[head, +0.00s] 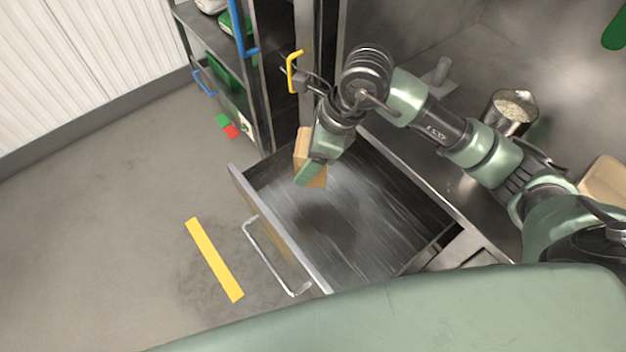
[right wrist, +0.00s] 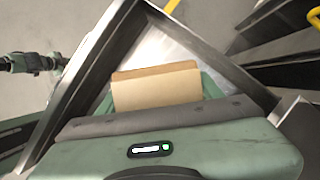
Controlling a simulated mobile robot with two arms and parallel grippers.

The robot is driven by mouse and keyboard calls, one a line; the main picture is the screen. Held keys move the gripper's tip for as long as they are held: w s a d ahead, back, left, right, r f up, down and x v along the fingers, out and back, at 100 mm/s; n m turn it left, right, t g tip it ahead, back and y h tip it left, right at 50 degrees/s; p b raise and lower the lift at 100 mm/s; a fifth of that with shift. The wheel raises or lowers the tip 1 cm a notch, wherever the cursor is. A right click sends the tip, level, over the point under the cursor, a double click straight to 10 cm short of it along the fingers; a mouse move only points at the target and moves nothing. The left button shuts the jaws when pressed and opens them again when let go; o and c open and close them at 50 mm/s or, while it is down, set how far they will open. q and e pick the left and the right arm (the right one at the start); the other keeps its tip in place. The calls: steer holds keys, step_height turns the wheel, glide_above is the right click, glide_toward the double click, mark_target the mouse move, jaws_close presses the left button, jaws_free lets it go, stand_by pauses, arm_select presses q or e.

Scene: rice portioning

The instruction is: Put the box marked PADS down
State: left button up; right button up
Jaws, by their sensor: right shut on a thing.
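The box (head: 302,146) is a tan carton; I cannot read any marking on it in these views. It also shows in the right wrist view (right wrist: 156,88), between the fingers. My right gripper (head: 312,172) is shut on the box and holds it over the far end of an open metal drawer (head: 340,215). I cannot tell whether the box touches the drawer floor. The fingers hide part of the box. My left gripper is not in view.
The drawer's front has a long metal handle (head: 268,262); its floor looks bare. A rack (head: 225,45) with green items stands behind. A metal pot of rice (head: 512,108) stands on the counter at right. A yellow strip (head: 214,260) marks the open floor.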

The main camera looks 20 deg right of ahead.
step_height(320, 180, down, 11)
steer(key=shift+r+p, duration=0.15)
steer(key=shift+p, duration=0.2)
steer(key=o, duration=1.6)
steer(key=shift+c, duration=0.2)
